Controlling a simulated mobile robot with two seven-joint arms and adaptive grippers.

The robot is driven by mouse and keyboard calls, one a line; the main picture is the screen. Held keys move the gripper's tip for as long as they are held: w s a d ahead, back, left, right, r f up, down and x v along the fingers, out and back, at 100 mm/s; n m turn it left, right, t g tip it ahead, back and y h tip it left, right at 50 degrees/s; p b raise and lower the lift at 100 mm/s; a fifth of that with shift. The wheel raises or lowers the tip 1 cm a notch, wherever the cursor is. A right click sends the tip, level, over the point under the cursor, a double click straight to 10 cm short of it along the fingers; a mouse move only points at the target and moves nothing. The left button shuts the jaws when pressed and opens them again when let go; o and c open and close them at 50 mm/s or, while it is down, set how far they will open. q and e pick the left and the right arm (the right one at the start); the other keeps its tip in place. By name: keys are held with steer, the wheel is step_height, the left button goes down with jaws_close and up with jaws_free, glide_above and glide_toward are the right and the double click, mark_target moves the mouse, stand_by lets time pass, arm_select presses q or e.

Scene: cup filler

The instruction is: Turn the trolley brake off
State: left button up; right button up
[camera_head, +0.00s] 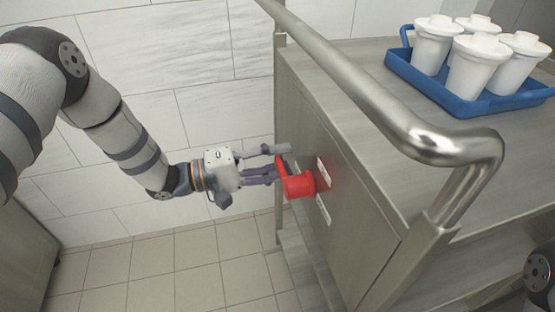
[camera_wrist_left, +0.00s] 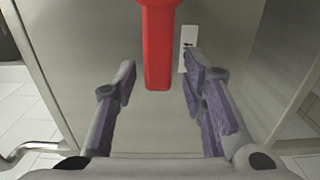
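The trolley (camera_head: 345,225) is a grey metal cabinet on the right of the head view. A red brake handle (camera_head: 300,185) sticks out of its side panel, between two small white labels. My left gripper (camera_head: 283,160) is at the handle, coming from the left. In the left wrist view, the red handle (camera_wrist_left: 159,50) hangs down between the two spread fingers (camera_wrist_left: 158,75), with a gap on each side. The left gripper is open. My right gripper does not show; only a dark part of my body is at the right edge of the head view.
A thick metal rail (camera_head: 385,105) runs along the trolley's top edge, above my left gripper. A blue tray (camera_head: 470,105) with several white lidded cups (camera_head: 475,70) stands on the top. A white label (camera_wrist_left: 188,48) is beside the handle. Tiled floor lies below.

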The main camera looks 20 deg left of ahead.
arm_select(q)
steer(key=v, duration=1.2)
